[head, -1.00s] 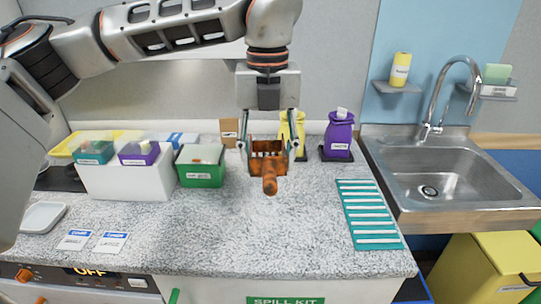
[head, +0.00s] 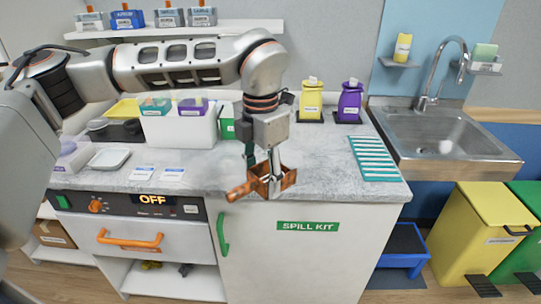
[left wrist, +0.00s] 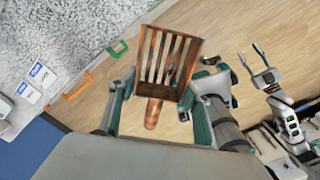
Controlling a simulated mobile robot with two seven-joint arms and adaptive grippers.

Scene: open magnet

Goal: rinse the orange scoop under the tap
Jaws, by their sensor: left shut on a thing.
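The orange scoop (head: 262,186), a slotted box with a thick handle, is held by my left gripper (head: 263,166) in front of the counter's front edge. In the head view its handle points left and toward me. In the left wrist view the scoop (left wrist: 168,65) sits between the left gripper's fingers (left wrist: 155,100), its slotted face visible. The curved metal tap (head: 453,55) stands over the steel sink (head: 430,140) at the right, well apart from the scoop. My right gripper (left wrist: 252,62) shows only in the left wrist view, fingers spread and empty.
The counter (head: 320,160) holds a white bin (head: 178,128) and yellow (head: 311,98) and purple (head: 350,100) bottles. A teal ribbed mat (head: 374,158) lies near the sink. Yellow (head: 485,235) and green bins stand below. A blue step stool (head: 403,245) is on the floor.

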